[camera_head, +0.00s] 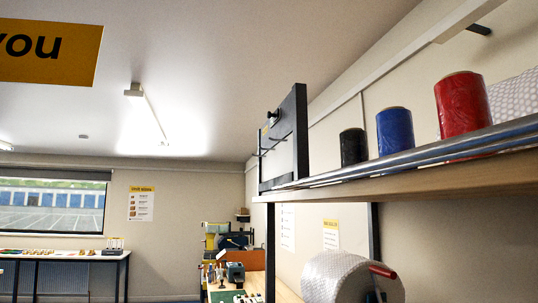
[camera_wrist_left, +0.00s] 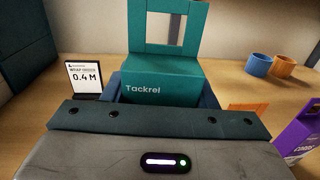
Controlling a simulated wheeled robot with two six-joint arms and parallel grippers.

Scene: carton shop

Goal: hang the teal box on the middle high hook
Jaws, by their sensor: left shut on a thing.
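The teal box (camera_wrist_left: 165,88) with "Tackrel" on its front is in the left wrist view, with a raised tab (camera_wrist_left: 165,52) that has a window cut in it. My left gripper (camera_wrist_left: 162,97) is shut on it, with blue finger parts at its sides. The box's lower part is hidden behind the gripper body. In the head view a dark upright panel (camera_head: 298,130) with a few small dark hooks (camera_head: 268,150) stands at the shelf's far end. I cannot tell which hook is the middle high one. Neither gripper shows in the head view.
A shelf (camera_head: 430,180) carries black (camera_head: 353,147), blue (camera_head: 394,131) and red (camera_head: 463,102) spools.

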